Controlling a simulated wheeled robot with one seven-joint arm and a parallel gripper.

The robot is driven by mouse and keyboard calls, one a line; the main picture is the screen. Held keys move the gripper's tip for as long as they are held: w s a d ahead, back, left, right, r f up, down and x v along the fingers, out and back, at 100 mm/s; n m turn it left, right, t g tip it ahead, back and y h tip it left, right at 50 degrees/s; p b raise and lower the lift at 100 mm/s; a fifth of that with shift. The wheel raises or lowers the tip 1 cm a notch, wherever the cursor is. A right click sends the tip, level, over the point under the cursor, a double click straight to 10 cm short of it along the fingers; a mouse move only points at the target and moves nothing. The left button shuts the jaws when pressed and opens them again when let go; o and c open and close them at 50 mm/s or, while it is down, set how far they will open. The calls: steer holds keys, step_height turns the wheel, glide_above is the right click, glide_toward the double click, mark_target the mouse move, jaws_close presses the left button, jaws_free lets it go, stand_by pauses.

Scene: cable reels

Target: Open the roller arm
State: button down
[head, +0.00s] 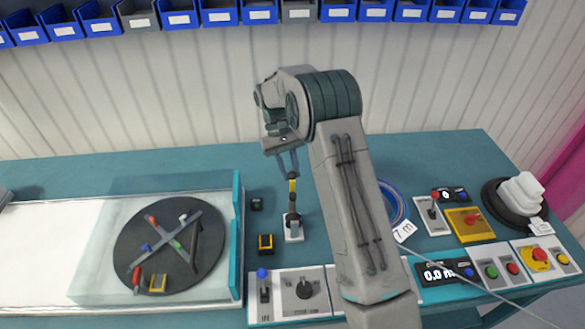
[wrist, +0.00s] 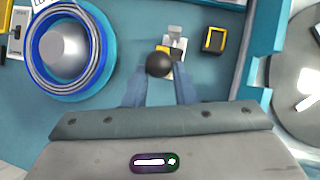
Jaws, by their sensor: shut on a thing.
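The roller arm (head: 292,190) is a small yellow and black lever standing upright on a white base (head: 293,230) on the teal bench. In the wrist view its black ball knob (wrist: 159,64) hides most of the yellow part beneath it. My gripper (head: 288,168) comes down from above, with its two grey-blue fingers at the lever's top. In the wrist view my gripper (wrist: 159,88) has one finger on each side of the knob, shut on the lever's top end. The exact contact is partly hidden by the knob.
A yellow and black block (head: 265,243) lies just left of the base. A clear-covered turntable (head: 170,248) stands further left. A blue cable reel (wrist: 70,48) is on the other side, mostly behind my arm in the head view. Control panels (head: 300,290) line the front edge.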

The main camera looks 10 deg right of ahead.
steer(key=shift+w+d+f+g+p, duration=0.1)
steer(key=shift+w+f+g+p, duration=0.2)
steer(key=shift+w+g, duration=0.3)
steer(key=shift+w+f+g+p, duration=0.25)
steer(key=shift+w+g+p, duration=0.2)
steer(key=shift+g, duration=0.2)
steer(key=shift+w+d+f+g+p, duration=0.1)
steer(key=shift+w+f+g+p, duration=0.2)
steer(key=shift+w+g, duration=0.3)
steer(key=c, duration=1.2)
jaws_free()
steer(key=shift+d+r, duration=0.1)
steer(key=shift+r, duration=0.1)
steer(key=s+d+r+b, duration=0.1)
steer(key=d+r, duration=0.2)
steer(key=s+d+r+b, duration=0.1)
steer(key=s+d+r, duration=0.1)
steer(key=d+r, duration=0.2)
steer(key=s+d+r+b, duration=0.1)
steer(key=d+r, duration=0.2)
steer(key=r, duration=0.1)
steer(key=shift+s+d, duration=0.15)
steer(key=shift+s, duration=0.15)
steer(key=shift+r, duration=0.1)
